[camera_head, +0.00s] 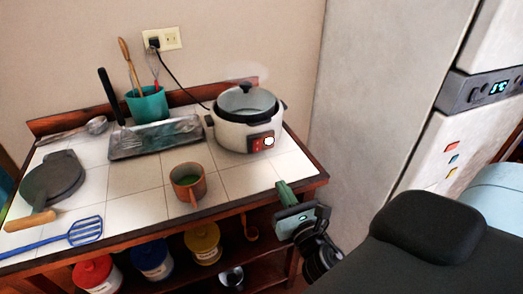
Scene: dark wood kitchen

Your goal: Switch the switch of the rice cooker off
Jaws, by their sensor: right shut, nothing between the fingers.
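The rice cooker (236,133) is white with a glass lid and stands at the right end of the tiled counter. Steam rises above it. On its front is a dark panel with a red switch (259,144) and a bright white round spot beside it. My right gripper (283,188) is at the counter's front right edge, below and in front of the cooker. It is shut and empty, apart from the switch. My left gripper is not in view.
A copper cup (188,184) stands on the counter in front of the cooker. A metal tray (154,139) and a teal utensil pot (148,105) are behind it. A blue spatula (85,231) lies front left. A fridge (385,100) stands at right. The cooker's cord runs to a wall outlet (163,39).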

